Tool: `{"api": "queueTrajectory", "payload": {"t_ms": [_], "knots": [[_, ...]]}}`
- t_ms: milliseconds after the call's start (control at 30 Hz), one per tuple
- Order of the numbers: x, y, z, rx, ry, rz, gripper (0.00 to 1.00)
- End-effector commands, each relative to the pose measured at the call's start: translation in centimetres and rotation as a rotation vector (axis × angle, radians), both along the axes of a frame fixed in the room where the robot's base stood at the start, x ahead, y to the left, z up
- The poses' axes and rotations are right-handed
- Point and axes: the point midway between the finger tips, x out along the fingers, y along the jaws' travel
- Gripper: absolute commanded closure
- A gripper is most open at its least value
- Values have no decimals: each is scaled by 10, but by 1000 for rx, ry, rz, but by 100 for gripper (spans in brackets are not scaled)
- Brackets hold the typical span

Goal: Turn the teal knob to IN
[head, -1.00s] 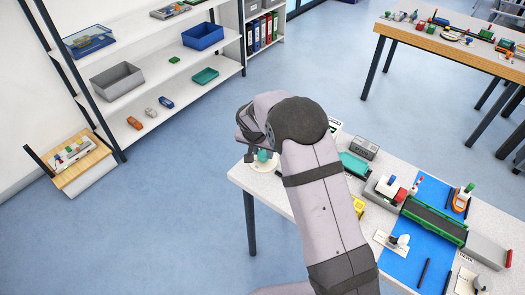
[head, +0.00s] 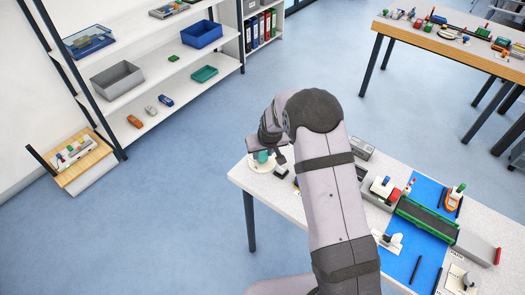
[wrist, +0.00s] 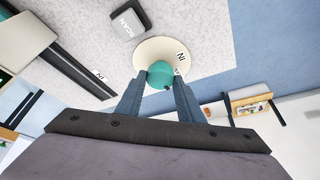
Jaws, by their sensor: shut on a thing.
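The teal knob (wrist: 160,75) stands on a round cream dial plate (wrist: 147,52) with an IN label (wrist: 180,57) at its edge in the wrist view. My gripper (wrist: 160,84) is shut on the knob, one finger on each side. In the head view the knob (head: 262,157) shows at the left corner of the white table, on its dial plate (head: 258,166), with my gripper (head: 268,154) over it. My wrist and fingers partly hide it there. Where the knob's pointer stands cannot be told.
A dark block with a pale label (wrist: 127,20) sits beside the dial plate. To the right on the table (head: 290,205) are a blue mat (head: 405,262), a green-edged bridge piece (head: 427,218) and a small orange boat (head: 455,195). The table edge is close to the knob.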

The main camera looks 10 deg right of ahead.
Motion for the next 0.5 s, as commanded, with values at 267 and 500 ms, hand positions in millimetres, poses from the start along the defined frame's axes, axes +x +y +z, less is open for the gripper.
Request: {"api": "queueTrajectory", "payload": {"t_ms": [267, 500], "knots": [[2, -2, -5, 1, -3, 167, 88], [2, -4, -9, -1, -5, 346, 88]]}}
